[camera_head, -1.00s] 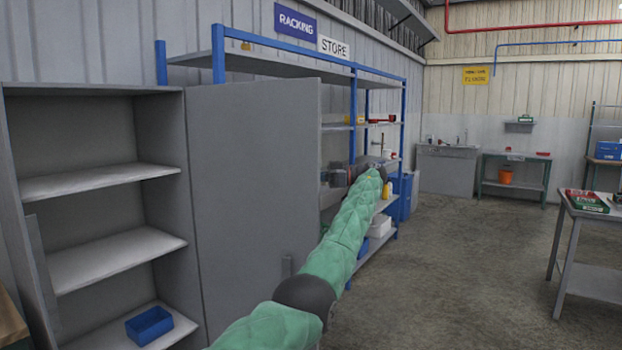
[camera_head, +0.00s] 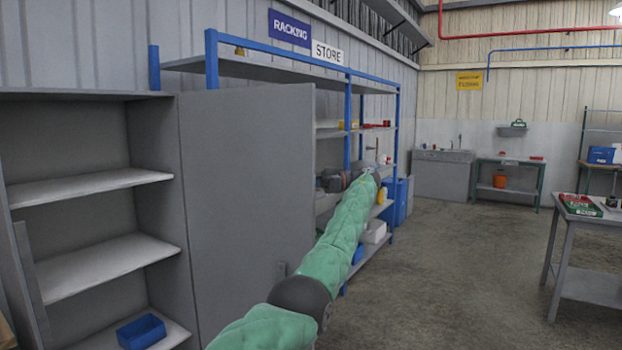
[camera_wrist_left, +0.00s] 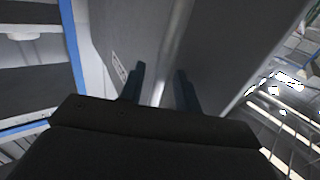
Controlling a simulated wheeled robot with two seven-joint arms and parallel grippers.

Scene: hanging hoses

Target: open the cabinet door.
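The grey cabinet (camera_head: 155,130) stands at the left of the head view with its shelves showing. Its grey door (camera_head: 245,190) stands swung out at the cabinet's right side. I cannot tell whether the strip is a handle or the door's edge. My right gripper is out of view.
A blue-framed rack (camera_head: 347,130) with loaded shelves stands behind the door and arm. A blue bin (camera_head: 141,331) sits on a low cabinet shelf. A grey table (camera_head: 590,215) stands at the right. The floor between is clear.

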